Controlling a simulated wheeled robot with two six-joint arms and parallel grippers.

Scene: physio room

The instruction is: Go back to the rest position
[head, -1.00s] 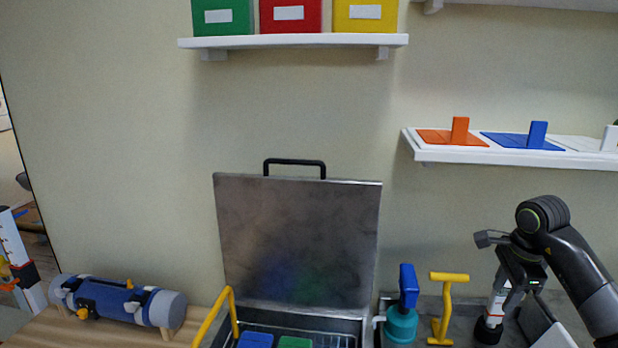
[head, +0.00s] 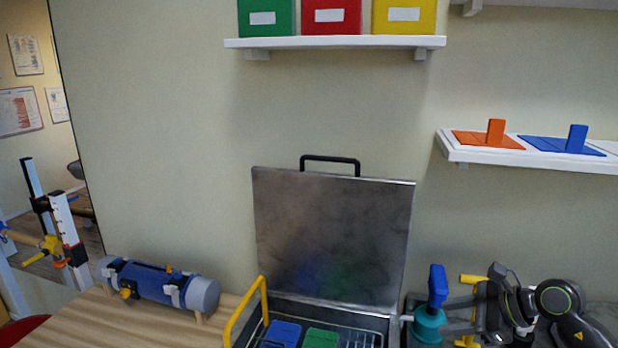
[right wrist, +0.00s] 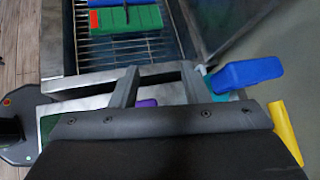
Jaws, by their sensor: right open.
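My right gripper (head: 428,312) is open at the lower right of the head view, pointing left toward the blue-handled teal fixture (head: 430,322). In the right wrist view its two fingers (right wrist: 158,82) are spread apart with nothing clasped between them. A small purple thing (right wrist: 146,103) shows beyond the gap. The gripper overlaps the yellow T-shaped handle (head: 469,279) in the head view; I cannot tell whether they touch. My left gripper is not in view.
A metal basin (head: 385,325) with a raised lid (head: 333,240) holds a blue block (head: 282,334) and a green block (head: 320,338). A blue roller (head: 155,284) lies on the wooden top at left. Shelves (head: 335,43) are on the wall above. The air before the wall looks clear.

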